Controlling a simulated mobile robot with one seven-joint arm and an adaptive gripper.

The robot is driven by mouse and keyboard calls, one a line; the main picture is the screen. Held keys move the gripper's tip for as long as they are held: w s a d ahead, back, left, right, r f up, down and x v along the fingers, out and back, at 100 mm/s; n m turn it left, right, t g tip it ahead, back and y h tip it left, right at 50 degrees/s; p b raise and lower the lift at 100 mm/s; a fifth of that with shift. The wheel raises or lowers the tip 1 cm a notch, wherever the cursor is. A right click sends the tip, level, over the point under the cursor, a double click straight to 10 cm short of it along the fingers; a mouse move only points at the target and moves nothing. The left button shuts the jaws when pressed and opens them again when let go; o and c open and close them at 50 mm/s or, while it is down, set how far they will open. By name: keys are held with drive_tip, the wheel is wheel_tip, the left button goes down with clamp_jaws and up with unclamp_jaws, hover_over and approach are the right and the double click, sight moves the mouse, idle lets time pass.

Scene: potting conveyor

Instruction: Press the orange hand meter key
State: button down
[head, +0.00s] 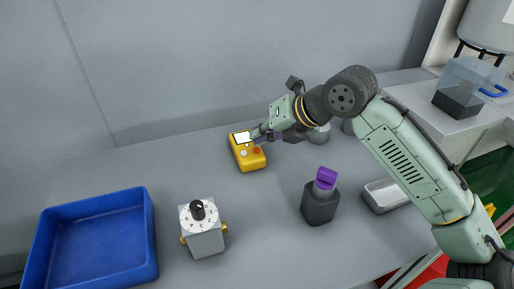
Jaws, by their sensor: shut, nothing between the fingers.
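The yellow hand meter (251,162) lies on the grey table near the back wall. It has a pale screen (242,137) at its far end. On its face are a white key (244,153) and an orange-red key (257,150) to the right of it. My gripper (257,136) is shut and empty, with its fingertips over the meter's right side, close to the orange key. I cannot tell whether the fingertips touch the meter.
A blue tray (150,240) stands at the front left. A grey dial box (203,241) and a dark bottle with purple top (319,205) stand in front of the meter. A metal tray (378,203) lies right. The table left of the meter is clear.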

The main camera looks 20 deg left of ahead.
sight(260, 149)
drive_tip(key=shift+f+b, duration=0.3)
drive_tip(key=shift+f, duration=0.2)
idle(0.4)
drive_tip(key=shift+r, duration=0.55)
drive_tip(key=shift+r+p, duration=2.2)
drive_tip(key=shift+r, duration=0.8)
